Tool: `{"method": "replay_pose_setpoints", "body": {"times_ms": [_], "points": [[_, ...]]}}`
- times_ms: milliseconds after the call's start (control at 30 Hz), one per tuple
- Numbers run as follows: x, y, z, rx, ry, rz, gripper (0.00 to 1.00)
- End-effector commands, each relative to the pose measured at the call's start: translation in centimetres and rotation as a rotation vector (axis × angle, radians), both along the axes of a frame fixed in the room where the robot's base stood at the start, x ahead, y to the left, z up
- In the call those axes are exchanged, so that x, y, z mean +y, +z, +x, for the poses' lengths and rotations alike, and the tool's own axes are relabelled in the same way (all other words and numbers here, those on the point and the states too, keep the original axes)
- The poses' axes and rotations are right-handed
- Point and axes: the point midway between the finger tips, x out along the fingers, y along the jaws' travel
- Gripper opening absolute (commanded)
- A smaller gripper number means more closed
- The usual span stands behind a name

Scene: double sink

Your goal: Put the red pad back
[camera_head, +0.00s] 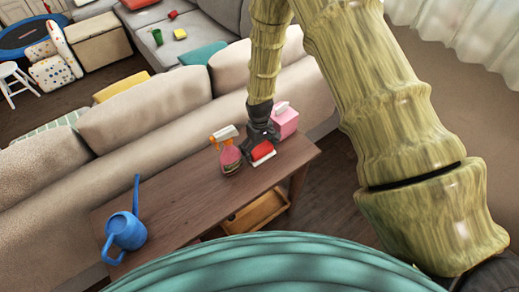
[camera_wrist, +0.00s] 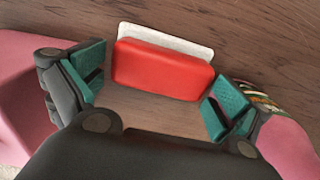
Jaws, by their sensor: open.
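The red pad (camera_head: 263,151), with a white layer along one side, lies on the wooden console table (camera_head: 180,190) near its right end. In the wrist view the red pad (camera_wrist: 163,69) is just beyond my fingers, with bare wood between it and my palm. My gripper (camera_head: 260,141) is low over the table beside the pad. In the wrist view my gripper (camera_wrist: 153,92) is open, its two teal fingertips spread to either side of the pad. I see no clear contact with the pad.
A pink spray bottle (camera_head: 230,157) stands close to the left of my gripper, and a pink tissue box (camera_head: 285,120) close to the right. A blue watering can (camera_head: 125,230) is at the table's left end. The middle tabletop is clear. A beige sofa (camera_head: 150,110) runs behind.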

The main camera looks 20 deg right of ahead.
Motion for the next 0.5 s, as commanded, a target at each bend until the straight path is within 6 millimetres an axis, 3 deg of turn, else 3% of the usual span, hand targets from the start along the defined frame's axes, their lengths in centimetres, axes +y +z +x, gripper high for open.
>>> {"method": "replay_pose_setpoints", "body": {"times_ms": [500], "points": [[0.0, 6.6, 0.1, -0.003, 0.000, 0.000, 1.00]]}}
